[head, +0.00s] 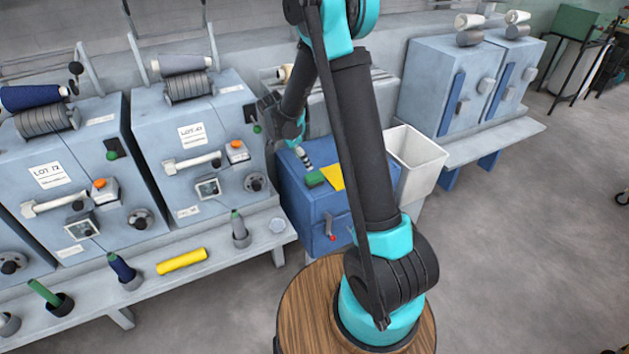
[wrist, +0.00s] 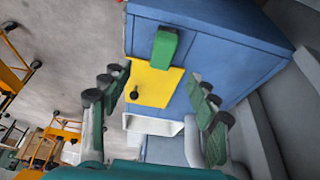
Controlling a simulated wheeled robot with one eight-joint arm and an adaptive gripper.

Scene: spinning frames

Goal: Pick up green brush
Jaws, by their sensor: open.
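The green brush (head: 315,179) shows as a small green block on top of the blue cabinet, beside a yellow sheet (head: 334,176). In the wrist view the green brush (wrist: 164,47) lies at the upper edge of the yellow sheet (wrist: 150,85), beyond the space between my fingers. My gripper (head: 289,130) is above and to the left of the brush in the head view, and its fingertips are hard to make out there. In the wrist view my gripper (wrist: 160,92) is open and empty, with one finger on each side, apart from the brush.
The blue cabinet (head: 310,215) stands beside a white bin (head: 415,160). Grey-blue winding machines (head: 190,130) stand to the left, with a shelf holding cones and a yellow tube (head: 182,261) before them. Open floor (head: 530,240) lies to the right.

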